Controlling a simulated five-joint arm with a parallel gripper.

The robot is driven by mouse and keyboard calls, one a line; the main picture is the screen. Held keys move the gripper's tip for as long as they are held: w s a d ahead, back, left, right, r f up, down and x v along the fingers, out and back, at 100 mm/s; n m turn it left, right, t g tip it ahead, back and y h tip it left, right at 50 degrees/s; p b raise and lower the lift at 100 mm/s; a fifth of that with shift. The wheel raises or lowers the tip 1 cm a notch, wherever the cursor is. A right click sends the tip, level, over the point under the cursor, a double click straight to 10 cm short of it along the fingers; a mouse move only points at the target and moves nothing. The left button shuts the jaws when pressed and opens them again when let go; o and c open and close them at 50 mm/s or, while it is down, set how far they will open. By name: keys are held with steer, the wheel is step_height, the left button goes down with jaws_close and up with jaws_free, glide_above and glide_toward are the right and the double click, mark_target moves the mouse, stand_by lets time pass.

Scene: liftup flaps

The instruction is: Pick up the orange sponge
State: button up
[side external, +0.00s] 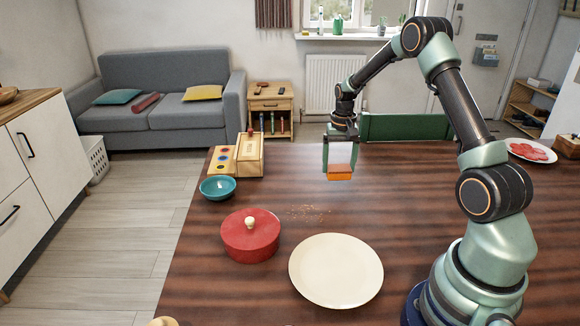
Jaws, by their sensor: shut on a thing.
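The orange sponge (340,176) is a small block with a darker reddish top and a bright orange side. It is between the fingers of my gripper (339,168), toward the far side of the table. My gripper points down and is shut on the sponge. The sponge appears to be held above the dark wooden table (400,220), but the height of the gap is hard to judge from this view.
A cream plate (336,271) and a red lidded pot (250,238) stand nearer the front. Crumbs (306,213) lie between them and my gripper. A teal bowl (217,188) and a wooden box (250,156) stand left. A plate with red slices (530,151) is at far right.

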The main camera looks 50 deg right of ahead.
mark_target(339, 167)
step_height(339, 167, up, 17)
steer(key=shift+f, duration=0.15)
